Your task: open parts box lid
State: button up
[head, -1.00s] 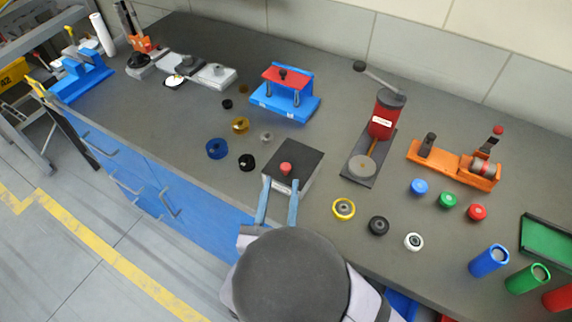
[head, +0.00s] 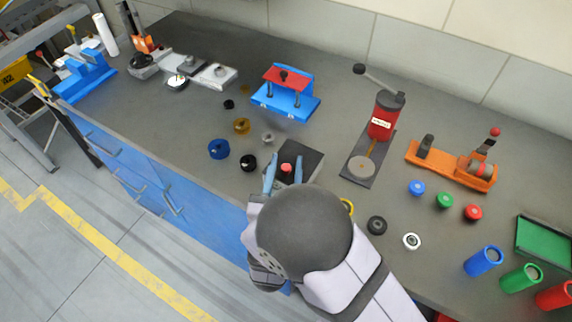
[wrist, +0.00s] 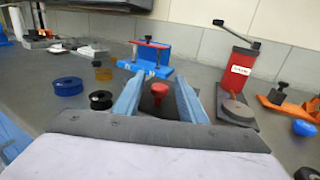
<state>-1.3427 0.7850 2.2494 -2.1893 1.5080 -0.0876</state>
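The parts box (head: 313,160) is a small box with a dark flat lid and a red knob (head: 286,167) on top. It stands near the front edge of the bench. The lid looks closed, though my arm hides the box's near side. My gripper (head: 285,163) has two blue fingers and is open, with one finger on each side of the red knob. In the wrist view the knob (wrist: 159,91) shows between the fingers, with gaps to both. I cannot tell how high the fingertips are above the lid.
Blue (head: 219,149) and black (head: 248,163) rings lie left of the box. A blue fixture with a red plate (head: 285,92) stands behind it. A red press (head: 383,118) stands to the right. Coloured caps and cylinders lie at the far right.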

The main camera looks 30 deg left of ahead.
aim_at(294, 163)
grip_shut()
jog(key=shift+w+b, duration=0.5)
jog(key=shift+w, duration=1.45)
grip_release()
jog(key=shift+s+d, duration=0.1)
jog(key=shift+s, duration=0.4)
jog(key=shift+b+v, duration=1.05)
jog(key=shift+v, duration=2.15)
